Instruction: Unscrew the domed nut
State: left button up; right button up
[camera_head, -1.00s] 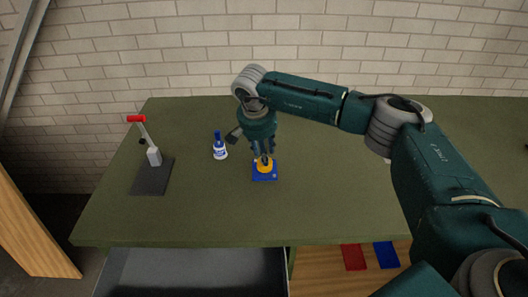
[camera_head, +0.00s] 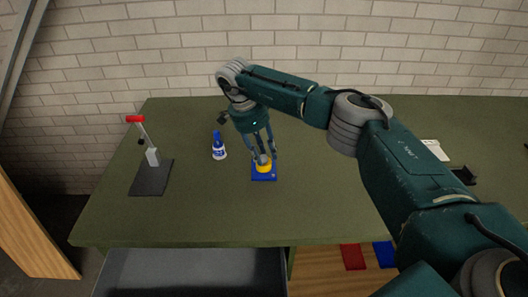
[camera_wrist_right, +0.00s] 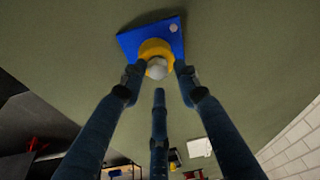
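The domed nut (camera_wrist_right: 157,69) is a pale grey dome on a yellow round part (camera_wrist_right: 155,48), which sits on a blue square plate (camera_wrist_right: 128,43). In the head view the yellow part (camera_head: 264,168) and blue plate (camera_head: 264,177) stand on the green table. My left gripper is not in view.
A blue-and-white bottle (camera_head: 219,148) stands left of the plate. A lever with a red handle (camera_head: 136,119) stands on a dark base (camera_head: 151,178) further left. A white item (camera_head: 434,149) and a black item (camera_head: 464,175) lie at the right. The table front is clear.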

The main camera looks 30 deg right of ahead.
jog(key=shift+w+m, duration=0.1)
jog(key=shift+m, duration=0.3)
jog(key=m+g, duration=0.1)
jog(key=m, duration=0.3)
jog(key=shift+m+y+b, duration=0.4)
grip_shut()
jog(key=shift+r+n+p, duration=0.2)
jog(key=shift+n+p, duration=0.4)
jog(key=shift+p, duration=0.05)
jog(key=n+p, duration=0.1)
jog(key=n, duration=0.1)
jog(key=shift+d+n+t+h, duration=0.1)
jog(key=shift+n+t+h, duration=0.2)
jog(key=shift+n, duration=0.1)
jog(key=shift+f+n, duration=0.1)
jog(key=shift+n, duration=0.5)
